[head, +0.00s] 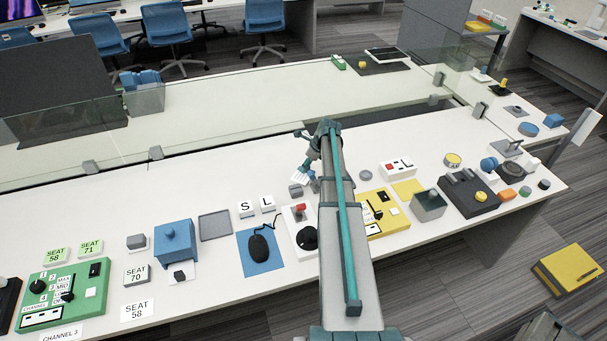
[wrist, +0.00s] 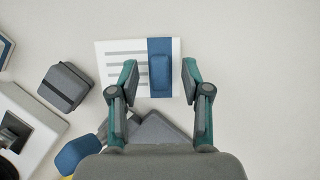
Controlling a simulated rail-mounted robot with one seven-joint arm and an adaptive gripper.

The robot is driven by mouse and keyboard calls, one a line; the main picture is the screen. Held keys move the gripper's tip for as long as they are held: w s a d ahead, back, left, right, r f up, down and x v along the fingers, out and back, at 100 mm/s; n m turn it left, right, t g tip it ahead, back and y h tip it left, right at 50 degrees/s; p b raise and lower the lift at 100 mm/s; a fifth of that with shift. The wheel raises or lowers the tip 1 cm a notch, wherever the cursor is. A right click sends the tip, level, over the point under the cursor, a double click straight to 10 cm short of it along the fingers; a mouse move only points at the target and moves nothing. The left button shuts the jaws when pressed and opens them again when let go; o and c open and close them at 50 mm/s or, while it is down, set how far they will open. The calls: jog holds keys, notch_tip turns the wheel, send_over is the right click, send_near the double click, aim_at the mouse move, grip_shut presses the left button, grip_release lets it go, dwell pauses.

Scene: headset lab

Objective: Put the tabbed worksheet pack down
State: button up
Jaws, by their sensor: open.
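The worksheet pack (wrist: 112,72) is a white sheet with grey printed lines, a blue band and a raised blue tab (wrist: 160,75). It appears to lie flat on the white tabletop. My gripper (wrist: 159,68) is open, with one finger on each side of the blue tab and visible gaps between. The lower edge of the pack is partly hidden by my gripper. In the head view a small striped part of the pack (head: 297,171) shows left of my arm; my gripper and arm hide the rest.
A dark grey block (wrist: 64,88) is left of the pack. A blue rounded piece (wrist: 78,153) and a grey angular object (wrist: 157,129) are close below. Tabletop above and right of the pack is clear. A glass partition (head: 230,128) runs behind.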

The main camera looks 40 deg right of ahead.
grip_shut()
jog(key=shift+r, duration=0.1)
dwell(0.3)
